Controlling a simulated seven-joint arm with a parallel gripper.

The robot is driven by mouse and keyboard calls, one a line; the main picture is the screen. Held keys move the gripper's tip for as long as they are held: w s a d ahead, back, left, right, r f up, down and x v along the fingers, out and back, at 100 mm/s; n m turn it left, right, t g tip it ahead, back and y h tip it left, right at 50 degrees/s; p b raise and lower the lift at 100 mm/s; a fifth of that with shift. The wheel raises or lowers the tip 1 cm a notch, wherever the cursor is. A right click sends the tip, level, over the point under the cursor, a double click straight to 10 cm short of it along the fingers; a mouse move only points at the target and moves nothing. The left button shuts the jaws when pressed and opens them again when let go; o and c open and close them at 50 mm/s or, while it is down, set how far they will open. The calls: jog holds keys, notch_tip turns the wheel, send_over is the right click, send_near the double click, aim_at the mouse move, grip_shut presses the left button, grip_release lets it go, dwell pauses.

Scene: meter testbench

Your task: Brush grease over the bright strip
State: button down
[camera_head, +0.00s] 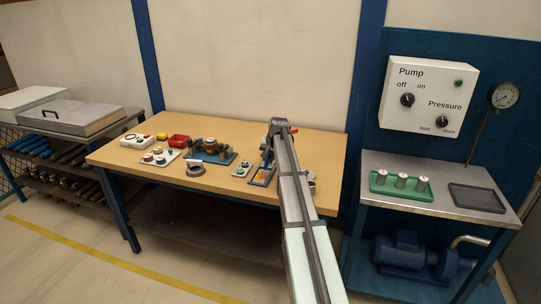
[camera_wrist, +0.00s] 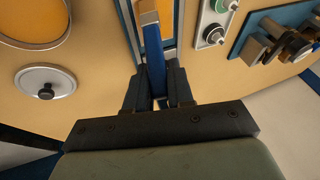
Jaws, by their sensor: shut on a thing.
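In the wrist view my gripper (camera_wrist: 159,78) is shut on the blue handle (camera_wrist: 153,48) of a brush. The brush's pale, tan-topped end (camera_wrist: 148,12) points away from the jaws, over a blue-edged frame (camera_wrist: 169,28). I cannot tell whether its tip touches the surface there. The same blue frame (camera_head: 262,181) lies on the table in the head view, just left of my arm, which hides part of it. The bright strip cannot be clearly picked out. A round container with an orange inside (camera_wrist: 32,18), perhaps the grease, is left of the brush in the wrist view.
A round grey lid with a black knob (camera_wrist: 46,83) lies beside the container. A small switch plate (camera_wrist: 213,22) and a blue-based fixture (camera_wrist: 262,40) are on the brush's other side. Several panels and a red bin (camera_head: 179,140) occupy the table's left half.

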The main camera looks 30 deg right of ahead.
jog(key=s+a, duration=0.3)
notch_tip(320, 180, up, 8)
dwell(0.7)
dwell(0.7)
jog(key=shift+s+d+f+m+t, duration=0.1)
jog(key=shift+s+f+m+t, duration=0.25)
jog(key=shift+s+t, duration=0.35)
jog(key=shift+w, duration=0.1)
